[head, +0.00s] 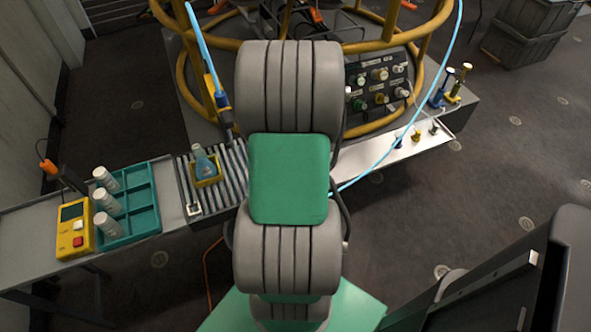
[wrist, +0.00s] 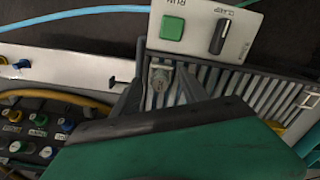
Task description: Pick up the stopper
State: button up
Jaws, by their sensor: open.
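A small pale, partly see-through piece, which looks like the stopper (wrist: 161,76), stands at the left end of the ribbed plate (wrist: 213,78) in the wrist view. My gripper (wrist: 163,84) is open. Its two dark fingers show on either side of the piece, and the piece looks free between them; I cannot tell whether either finger touches it. The lower part of the piece is hard to make out. In the head view my arm hides the gripper and the piece. A blue flask (head: 204,165) stands in a yellow holder on the ribbed plate (head: 232,178).
A panel with a green button (wrist: 172,27) and black knob (wrist: 220,37) is close beyond the fingers. A teal rack (head: 145,215) with white bottles and a yellow device (head: 75,228) stand left. A knob panel (head: 378,82) and white shelf (head: 390,155) are right.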

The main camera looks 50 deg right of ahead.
jog(key=shift+r, duration=0.1)
jog(key=c, duration=1.1)
